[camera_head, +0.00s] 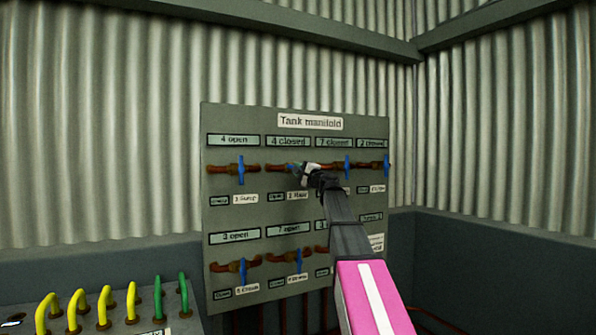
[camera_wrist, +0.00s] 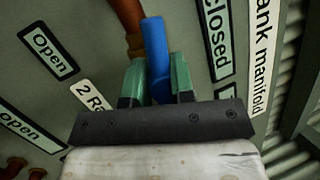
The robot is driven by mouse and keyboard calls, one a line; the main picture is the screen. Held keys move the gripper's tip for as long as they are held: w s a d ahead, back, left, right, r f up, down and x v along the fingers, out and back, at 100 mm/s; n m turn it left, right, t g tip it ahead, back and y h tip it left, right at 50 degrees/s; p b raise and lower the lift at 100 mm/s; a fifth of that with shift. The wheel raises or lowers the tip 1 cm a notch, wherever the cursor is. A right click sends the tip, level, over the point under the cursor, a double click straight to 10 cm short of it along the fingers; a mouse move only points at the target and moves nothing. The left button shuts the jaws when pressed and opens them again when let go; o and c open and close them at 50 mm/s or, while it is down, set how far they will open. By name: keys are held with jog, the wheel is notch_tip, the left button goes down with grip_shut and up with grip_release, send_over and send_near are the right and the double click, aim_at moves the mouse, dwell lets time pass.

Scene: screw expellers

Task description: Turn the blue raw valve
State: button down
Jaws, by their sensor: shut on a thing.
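The Tank manifold panel (camera_head: 225,121) stands against the corrugated wall. My gripper (camera_head: 299,170) reaches the second valve of its top row, under a "4 closed" sign (camera_head: 288,142). In the wrist view, the green fingers of my gripper (camera_wrist: 158,78) are shut on the blue valve handle (camera_wrist: 154,36), one on each side. A label (camera_wrist: 95,97) beside it begins "2 Ra", its rest hidden by my gripper. A copper pipe (camera_wrist: 127,14) runs beside the handle. In the head view my gripper covers most of this valve.
Other blue-handled valves sit close by: left (camera_head: 240,170), right (camera_head: 347,167), far right (camera_head: 386,165), and lower row (camera_head: 298,260). My arm hides part of the lower right. Yellow hoops (camera_head: 103,306) and green hoops (camera_head: 158,298) stand on a unit at lower left.

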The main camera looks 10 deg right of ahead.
jog(key=shift+d+r+n+g+y, duration=0.15)
jog(key=shift+n+g, duration=0.15)
jog(key=shift+n, duration=0.4)
jog(key=shift+a+n+g+y, duration=0.15)
jog(key=shift+n+g, duration=0.15)
jog(key=shift+n, duration=0.4)
jog(key=c, duration=1.1)
grip_release()
jog(key=shift+r, duration=0.1)
jog(key=shift+o, duration=0.2)
jog(key=v, duration=1.1)
jog(key=shift+w, duration=0.1)
